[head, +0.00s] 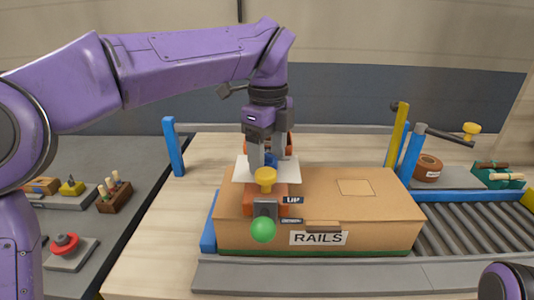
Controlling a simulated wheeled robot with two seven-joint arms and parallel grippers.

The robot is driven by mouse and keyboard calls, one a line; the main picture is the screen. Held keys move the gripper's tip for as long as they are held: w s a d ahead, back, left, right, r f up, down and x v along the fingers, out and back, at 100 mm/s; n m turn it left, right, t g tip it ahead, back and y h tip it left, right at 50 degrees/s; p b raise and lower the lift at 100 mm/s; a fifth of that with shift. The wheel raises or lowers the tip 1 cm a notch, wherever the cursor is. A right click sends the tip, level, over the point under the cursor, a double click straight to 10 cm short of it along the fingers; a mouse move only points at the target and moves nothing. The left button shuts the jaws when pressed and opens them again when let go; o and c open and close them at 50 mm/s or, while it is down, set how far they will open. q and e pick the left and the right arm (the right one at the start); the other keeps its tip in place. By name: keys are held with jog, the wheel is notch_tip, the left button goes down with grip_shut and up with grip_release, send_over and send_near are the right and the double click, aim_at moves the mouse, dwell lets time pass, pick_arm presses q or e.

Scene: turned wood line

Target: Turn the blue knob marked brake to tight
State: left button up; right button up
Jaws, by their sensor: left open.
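The blue knob (271,159) shows in the head view above a white plate (242,171), behind a yellow knob. Only a small part of it is visible. No brake mark or tight mark can be read. My left gripper (267,162) points straight down over the plate with its fingers apart. The fingers are on either side of the blue knob; whether they touch it I cannot tell. Of my right arm only a purple part shows at the bottom right corner, and its gripper is out of the picture.
A yellow knob (265,177), an orange block (247,203) and a green ball (263,230) stand close in front. A roller conveyor (470,230) is right. A red button (65,244) is left.

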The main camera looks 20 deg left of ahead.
pick_arm(q)
jog(key=c, duration=1.1)
jog(key=shift+o, duration=0.2)
jog(key=shift+m, duration=0.4)
jog(key=m+p, duration=0.2)
jog(key=m, duration=0.1)
jog(key=shift+r+m, duration=0.1)
jog(key=shift+m, duration=0.3)
jog(key=m+p, duration=0.3)
jog(key=m, duration=0.1)
jog(key=shift+r, duration=0.1)
jog(key=m+p, duration=0.4)
jog(key=m, duration=0.1)
jog(key=shift+s+a+m+p, duration=0.1)
jog(key=shift+m+p, duration=0.2)
jog(key=shift+m, duration=0.1)
jog(key=m+p, duration=0.2)
jog(key=shift+m, duration=0.3)
jog(key=shift+f+m+p, duration=0.2)
jog(key=shift+m+p, duration=0.3)
jog(key=shift+p, duration=0.2)
